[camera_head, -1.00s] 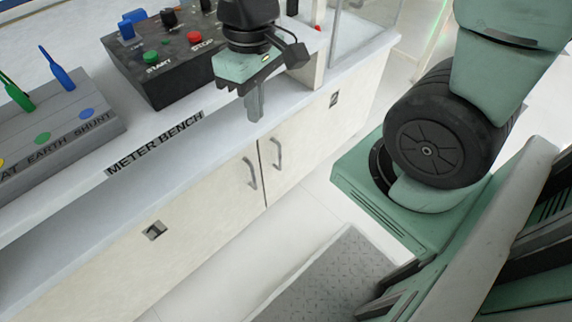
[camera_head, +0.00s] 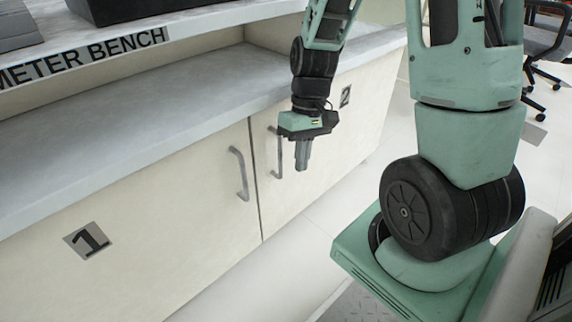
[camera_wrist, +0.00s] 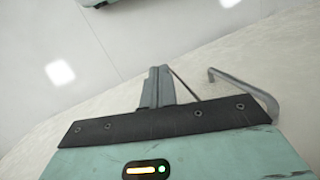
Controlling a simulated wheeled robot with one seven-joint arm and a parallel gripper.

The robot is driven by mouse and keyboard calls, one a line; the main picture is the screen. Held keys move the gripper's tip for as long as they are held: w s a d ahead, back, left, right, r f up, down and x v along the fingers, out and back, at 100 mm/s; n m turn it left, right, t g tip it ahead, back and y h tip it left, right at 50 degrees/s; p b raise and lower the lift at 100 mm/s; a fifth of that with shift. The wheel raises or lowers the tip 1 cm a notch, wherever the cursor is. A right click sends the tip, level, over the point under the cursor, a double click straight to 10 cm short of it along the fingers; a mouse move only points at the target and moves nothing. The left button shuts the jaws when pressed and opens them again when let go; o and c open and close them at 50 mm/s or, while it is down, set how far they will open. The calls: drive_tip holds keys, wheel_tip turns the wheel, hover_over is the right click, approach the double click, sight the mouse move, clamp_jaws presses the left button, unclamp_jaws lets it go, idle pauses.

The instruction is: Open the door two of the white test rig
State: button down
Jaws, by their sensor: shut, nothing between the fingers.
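The white rig has two cream doors under its worktop. Door two (camera_head: 325,130) is the right one, marked with a "2" label (camera_head: 345,96), and it is shut. Its grey upright bar handle (camera_head: 275,154) is near the seam between the doors. My gripper (camera_head: 302,156) points down in front of door two, just right of that handle in the head view, and is shut and empty. In the wrist view my closed fingers (camera_wrist: 157,88) show with a grey bar handle (camera_wrist: 243,86) to their right, apart from them; I cannot tell which door's handle it is.
Door one (camera_head: 170,220), with a "1" label (camera_head: 88,240) and its own handle (camera_head: 239,173), is shut on the left. The worktop edge (camera_head: 200,105) juts out above the doors. White floor (camera_head: 285,260) is clear in front. A chair (camera_head: 545,45) stands far right.

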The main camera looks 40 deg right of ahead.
wheel_tip(320, 180, down, 2)
drive_tip(key=d+y, duration=0.1)
drive_tip(key=m+t+y, duration=0.5)
drive_tip(key=t+y, duration=0.5)
drive_tip(key=y, duration=0.2)
approach(265, 149)
drive_tip(key=b+x, duration=0.1)
drive_tip(key=b, duration=0.1)
drive_tip(key=b+x, duration=0.2)
drive_tip(key=shift+w+a+f, duration=0.15)
drive_tip(key=shift+a+f, duration=0.1)
drive_tip(key=shift+a, duration=0.05)
drive_tip(key=shift+w+a+r+b, duration=0.15)
drive_tip(key=shift+w+a+b, duration=0.2)
drive_tip(key=shift+a, duration=0.2)
drive_tip(key=shift+s, duration=0.1)
